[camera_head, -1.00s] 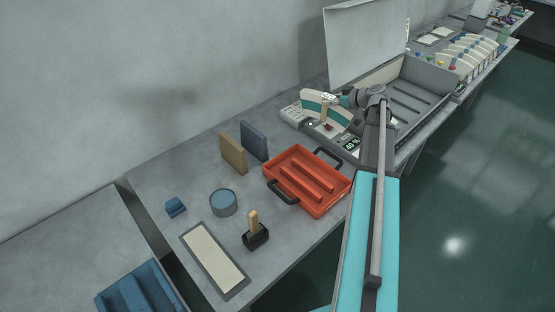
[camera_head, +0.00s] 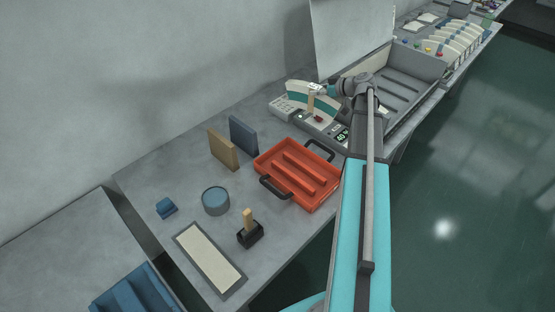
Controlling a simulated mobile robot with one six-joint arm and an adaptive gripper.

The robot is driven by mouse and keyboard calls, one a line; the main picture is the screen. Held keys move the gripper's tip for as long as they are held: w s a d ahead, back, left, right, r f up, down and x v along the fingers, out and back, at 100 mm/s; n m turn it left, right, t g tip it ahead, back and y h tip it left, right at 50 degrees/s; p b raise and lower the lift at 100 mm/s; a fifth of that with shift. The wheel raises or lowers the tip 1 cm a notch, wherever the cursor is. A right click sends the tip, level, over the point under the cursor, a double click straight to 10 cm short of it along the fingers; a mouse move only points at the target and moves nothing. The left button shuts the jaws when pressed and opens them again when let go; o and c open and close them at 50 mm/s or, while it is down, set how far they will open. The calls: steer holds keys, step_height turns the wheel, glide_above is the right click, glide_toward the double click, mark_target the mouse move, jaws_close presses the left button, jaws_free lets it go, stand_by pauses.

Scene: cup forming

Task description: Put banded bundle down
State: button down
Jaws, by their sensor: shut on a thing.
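My gripper (camera_head: 316,88) is at the end of my outstretched arm, over the machine at the back of the table. It is small in the picture. It is shut on a slim tan upright piece (camera_head: 310,103), which I take to be the banded bundle. A band on it is too small to make out. The piece is in front of the cream and teal arched part of the machine (camera_head: 291,98). I cannot tell whether its lower end touches the machine.
An orange tray (camera_head: 309,179) with black handles stands nearer on the table. A round tin (camera_head: 215,201), a wooden-handled stamp (camera_head: 249,235) and a pale pad (camera_head: 209,257) are at the front. A grey open bin (camera_head: 427,69) is right of the machine.

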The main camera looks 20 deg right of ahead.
steer(key=s+a+r+n+g+y+p, duration=0.1)
steer(key=s+a+r+n+g+y, duration=0.1)
steer(key=s+a, duration=0.8)
steer(key=shift+s+a+n+p, duration=0.15)
steer(key=shift+s+n+p, duration=0.25)
steer(key=shift+s, duration=0.6)
steer(key=shift+w, duration=0.1)
steer(key=w+f+b, duration=0.9)
steer(key=w, duration=0.4)
steer(key=shift+d, duration=0.2)
steer(key=shift+w+f+b, duration=0.2)
steer(key=shift+f+b, duration=0.8)
steer(key=shift+w+f+b, duration=0.2)
steer(key=shift+f+b, duration=0.75)
steer(key=shift+b, duration=0.05)
